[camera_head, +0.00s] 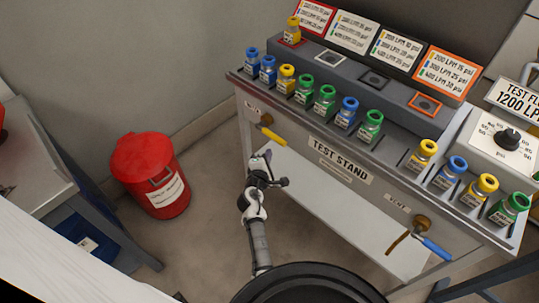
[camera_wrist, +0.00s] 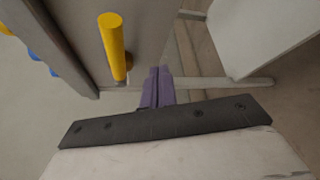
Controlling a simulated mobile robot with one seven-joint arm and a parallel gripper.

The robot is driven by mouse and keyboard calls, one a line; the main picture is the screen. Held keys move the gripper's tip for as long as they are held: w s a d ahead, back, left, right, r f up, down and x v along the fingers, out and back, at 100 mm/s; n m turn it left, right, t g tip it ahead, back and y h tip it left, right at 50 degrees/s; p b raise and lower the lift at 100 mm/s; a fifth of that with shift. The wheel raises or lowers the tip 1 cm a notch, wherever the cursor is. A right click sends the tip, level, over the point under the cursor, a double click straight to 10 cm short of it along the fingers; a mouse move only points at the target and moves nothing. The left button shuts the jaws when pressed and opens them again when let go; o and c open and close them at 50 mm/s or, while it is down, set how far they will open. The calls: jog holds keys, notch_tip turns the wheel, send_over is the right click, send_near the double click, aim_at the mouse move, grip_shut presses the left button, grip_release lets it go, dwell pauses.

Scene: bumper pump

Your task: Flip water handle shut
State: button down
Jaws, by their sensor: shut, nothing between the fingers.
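The grey test stand (camera_head: 345,165) has two lever handles on its front. The yellow handle (camera_head: 272,136) is at the left end, slanting down to the right from a brass fitting. The blue handle (camera_head: 436,248) is at the right end, also slanting down to the right, beside a brass pipe. My gripper (camera_head: 266,158) is shut and empty, just below the yellow handle. In the wrist view, the purple fingers (camera_wrist: 157,88) are together, right of the yellow handle (camera_wrist: 117,50), apparently not touching it.
Several coloured-cap bottles (camera_head: 325,98) stand in a row along the stand's top. A pale lower shelf (camera_head: 330,205) lies under the front panel. A red bin (camera_head: 152,175) stands on the floor at left, near a table (camera_head: 35,160). The floor between is clear.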

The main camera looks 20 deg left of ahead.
jog(key=s+a+r, duration=0.2)
jog(key=s+r, duration=0.2)
jog(key=s, duration=0.2)
jog(key=shift+s+a+r+b, duration=0.2)
jog(key=shift+s+a+b, duration=0.1)
jog(key=shift+s+b, duration=0.1)
